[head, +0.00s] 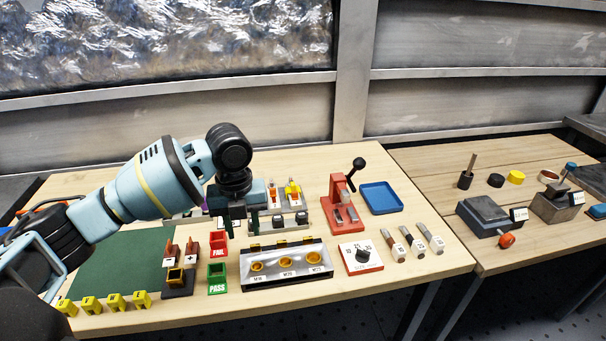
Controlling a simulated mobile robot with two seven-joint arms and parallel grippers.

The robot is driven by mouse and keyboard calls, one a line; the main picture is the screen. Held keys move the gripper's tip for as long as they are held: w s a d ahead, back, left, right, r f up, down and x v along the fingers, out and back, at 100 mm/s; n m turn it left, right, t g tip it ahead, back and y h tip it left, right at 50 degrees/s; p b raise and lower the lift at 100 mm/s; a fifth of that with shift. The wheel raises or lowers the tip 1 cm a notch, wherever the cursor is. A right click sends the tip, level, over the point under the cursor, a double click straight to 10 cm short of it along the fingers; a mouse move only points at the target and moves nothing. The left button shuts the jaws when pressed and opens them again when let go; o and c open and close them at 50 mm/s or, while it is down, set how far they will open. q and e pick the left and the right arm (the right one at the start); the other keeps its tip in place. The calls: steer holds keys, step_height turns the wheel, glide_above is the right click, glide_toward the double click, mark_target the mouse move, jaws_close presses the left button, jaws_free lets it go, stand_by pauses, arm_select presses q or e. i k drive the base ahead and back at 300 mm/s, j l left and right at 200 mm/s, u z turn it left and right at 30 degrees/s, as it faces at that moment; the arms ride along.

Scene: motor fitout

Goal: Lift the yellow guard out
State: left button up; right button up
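My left gripper (240,222) hangs over the middle of the table, pointing down, behind the green PASS and red FAIL bins. Its two dark fingers look spread apart, with nothing clearly visible between them. Part of the rack is hidden behind my gripper. My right gripper is not in view.
Red FAIL bin (218,246) and green PASS bin (217,285) stand in front. A grey block with gold rings (286,275) lies right of them. A red lever press (342,205) and blue tray (380,198) are farther right. Several yellow numbered pieces (116,302) line the front left.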

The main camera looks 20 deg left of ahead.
mark_target(293, 187)
steer(key=i, duration=0.95)
